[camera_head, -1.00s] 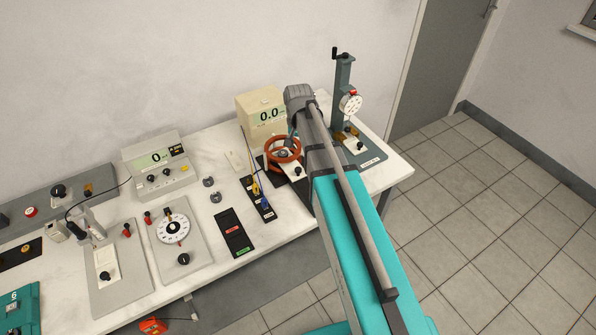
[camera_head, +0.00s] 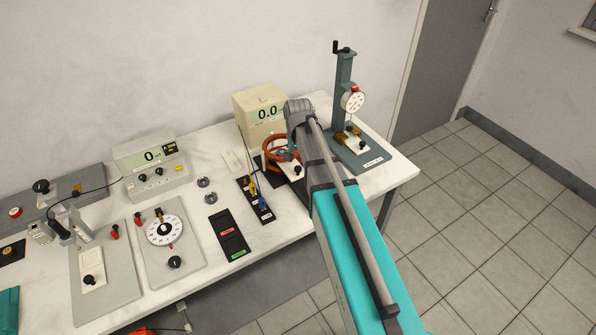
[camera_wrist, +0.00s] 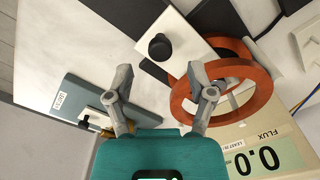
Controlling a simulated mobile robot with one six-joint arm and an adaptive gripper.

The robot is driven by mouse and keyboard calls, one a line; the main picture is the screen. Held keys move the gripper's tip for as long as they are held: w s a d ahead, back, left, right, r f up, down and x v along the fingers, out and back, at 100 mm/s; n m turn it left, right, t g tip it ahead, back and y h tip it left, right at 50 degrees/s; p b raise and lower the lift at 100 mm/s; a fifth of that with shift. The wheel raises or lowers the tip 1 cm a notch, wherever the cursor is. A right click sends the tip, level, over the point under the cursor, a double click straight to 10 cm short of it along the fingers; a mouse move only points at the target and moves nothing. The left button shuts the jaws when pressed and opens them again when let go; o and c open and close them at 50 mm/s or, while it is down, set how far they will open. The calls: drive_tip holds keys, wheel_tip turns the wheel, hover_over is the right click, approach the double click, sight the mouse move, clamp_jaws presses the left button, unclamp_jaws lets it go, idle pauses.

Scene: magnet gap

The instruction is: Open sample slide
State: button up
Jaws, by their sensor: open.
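A white slide plate with a black knob (camera_wrist: 160,47) lies beside two orange-red coil rings (camera_wrist: 222,92) in the wrist view. In the head view, the rings (camera_head: 276,148) and the knob (camera_head: 297,170) show just left of my arm, which partly covers that station. My gripper (camera_wrist: 162,78) is open and empty. Its two fingers are spread on either side of the knob's line, with the knob beyond the fingertips, apart from them. The gripper itself is hidden behind my arm in the head view. No label naming the slide is readable.
A cream flux meter reading 0.0 (camera_head: 264,115) stands behind the rings. A green dial-gauge stand (camera_head: 343,100) is close on the right. Yellow and blue plugs with cables (camera_head: 256,195) lie to the left. A black tray (camera_head: 229,237) and other instruments fill the bench's left side.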

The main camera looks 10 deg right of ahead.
sight(298, 168)
drive_tip(key=shift+f+b, duration=1.45)
drive_tip(key=shift+f, duration=0.25)
clamp_jaws()
